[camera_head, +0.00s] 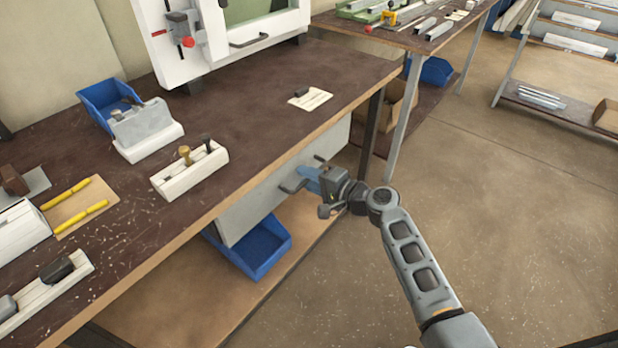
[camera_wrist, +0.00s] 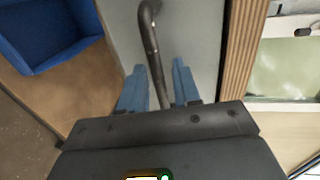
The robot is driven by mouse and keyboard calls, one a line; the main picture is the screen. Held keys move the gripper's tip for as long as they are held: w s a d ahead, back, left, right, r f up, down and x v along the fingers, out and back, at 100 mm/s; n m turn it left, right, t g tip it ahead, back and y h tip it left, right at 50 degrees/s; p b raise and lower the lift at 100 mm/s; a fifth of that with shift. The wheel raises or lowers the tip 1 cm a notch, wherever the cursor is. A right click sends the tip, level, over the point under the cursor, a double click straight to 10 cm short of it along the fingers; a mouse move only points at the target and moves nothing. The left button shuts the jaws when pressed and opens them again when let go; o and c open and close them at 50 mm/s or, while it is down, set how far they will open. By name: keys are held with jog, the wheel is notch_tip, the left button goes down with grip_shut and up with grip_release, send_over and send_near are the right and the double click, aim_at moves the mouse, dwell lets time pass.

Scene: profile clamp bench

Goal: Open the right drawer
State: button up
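The grey drawer front (camera_head: 262,205) sits under the bench's front edge and looks shut. No seam between drawers can be made out. A dark bar handle (camera_head: 290,187) stands out from the grey front; in the wrist view the handle (camera_wrist: 150,38) shows its bent end at the top. My gripper (camera_head: 309,174) is at the handle, its blue fingers pointing at the front. In the wrist view my gripper (camera_wrist: 158,66) is open, with the handle bar running between its two fingers and gaps visible on both sides. The handle's other end is hidden behind my gripper in that view.
The wooden bench top (camera_head: 270,110) overhangs the front; its edge (camera_wrist: 242,45) runs close beside my gripper. A blue bin (camera_head: 262,248) stands on the lower shelf below the front. A second bench (camera_head: 440,40) stands beyond. The floor (camera_head: 500,210) on the right is clear.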

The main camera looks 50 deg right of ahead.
grip_shut()
dwell(0.6)
